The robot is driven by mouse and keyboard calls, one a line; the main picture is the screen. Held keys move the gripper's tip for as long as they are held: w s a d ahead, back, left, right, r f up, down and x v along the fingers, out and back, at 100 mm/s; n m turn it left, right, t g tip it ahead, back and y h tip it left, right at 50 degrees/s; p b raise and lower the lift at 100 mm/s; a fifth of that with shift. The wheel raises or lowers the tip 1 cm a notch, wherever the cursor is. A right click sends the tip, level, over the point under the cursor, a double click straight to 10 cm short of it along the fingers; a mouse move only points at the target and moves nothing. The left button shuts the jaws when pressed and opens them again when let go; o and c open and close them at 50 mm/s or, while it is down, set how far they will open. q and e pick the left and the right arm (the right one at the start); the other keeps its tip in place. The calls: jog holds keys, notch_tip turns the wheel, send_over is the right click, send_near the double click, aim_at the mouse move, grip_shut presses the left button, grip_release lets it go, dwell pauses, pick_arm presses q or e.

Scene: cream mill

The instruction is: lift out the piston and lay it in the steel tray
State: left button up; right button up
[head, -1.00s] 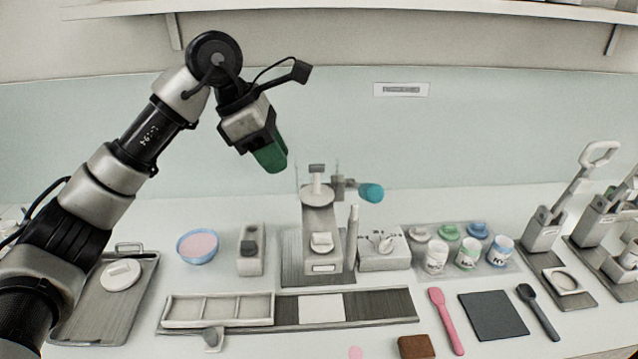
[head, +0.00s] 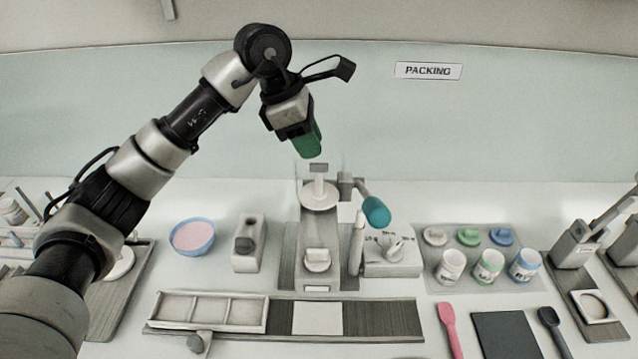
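The cream mill (head: 320,225) stands at the middle of the bench on a dark ribbed base. A white round piece with an upright stem, which looks like the piston (head: 319,197), sits at its top. My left gripper (head: 309,148) has green fingers and hangs in the picture just above the stem, apart from it. The fingers overlap from this side, so their opening does not show. The grey tray (head: 128,295) at the left, which looks like the steel tray, is partly hidden by my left arm. A white disc (head: 122,263) lies in it. My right gripper is out of view.
A teal-ended handle (head: 376,211) sticks out right of the mill. A blue bowl of pink cream (head: 192,237) and a grey block (head: 248,245) stand left of it. A compartment tray (head: 212,311) lies in front. Several jars (head: 488,265) stand right.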

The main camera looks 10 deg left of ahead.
aim_at(318, 163)
pick_arm(q)
jog(key=shift+d+f, duration=0.15)
jog(key=shift+f, duration=0.15)
jog(key=p+x, duration=0.2)
jog(key=x, duration=0.1)
jog(key=shift+f+p, duration=0.3)
jog(key=shift+f, duration=0.05)
jog(key=shift+d+f, duration=0.1)
jog(key=shift+f, duration=0.25)
jog(key=shift+d+f, duration=0.1)
jog(key=shift+f, duration=0.2)
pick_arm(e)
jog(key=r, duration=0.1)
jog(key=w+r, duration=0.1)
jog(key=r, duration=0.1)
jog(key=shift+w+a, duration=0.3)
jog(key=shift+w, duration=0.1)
pick_arm(q)
grip_shut()
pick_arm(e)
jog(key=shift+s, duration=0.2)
